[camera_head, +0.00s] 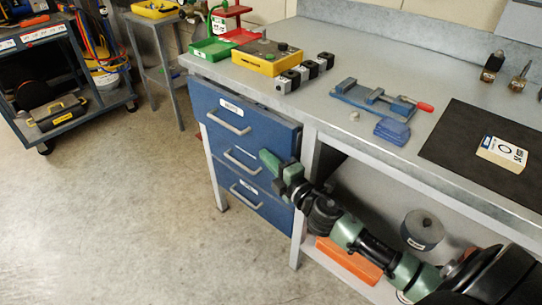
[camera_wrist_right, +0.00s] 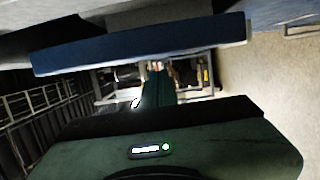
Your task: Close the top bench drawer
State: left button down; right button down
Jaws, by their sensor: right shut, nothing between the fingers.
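The top bench drawer (camera_head: 245,118) is a blue front with a grey bar handle and a white label, under the left end of the bench. Its front stands out past the two blue drawers below, so it looks partly open. My right gripper (camera_head: 270,161) is shut and empty, just below the top drawer's right part and in front of the lower drawers. I cannot tell whether it touches them. In the right wrist view, a blue panel (camera_wrist_right: 140,47), apparently the drawer front, spans the upper part above the gripper (camera_wrist_right: 158,88). My left gripper is not in view.
The grey bench top (camera_head: 335,72) holds a yellow box (camera_head: 267,60), a blue vise (camera_head: 375,98) and a black mat (camera_head: 465,150). A lower shelf carries a grey cylinder (camera_head: 422,230) and an orange item (camera_head: 350,262). The floor (camera_head: 110,210) left of the drawers is clear.

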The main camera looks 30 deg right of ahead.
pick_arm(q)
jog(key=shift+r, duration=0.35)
pick_arm(e)
jog(key=shift+w+d, duration=0.2)
jog(key=shift+d, duration=0.45)
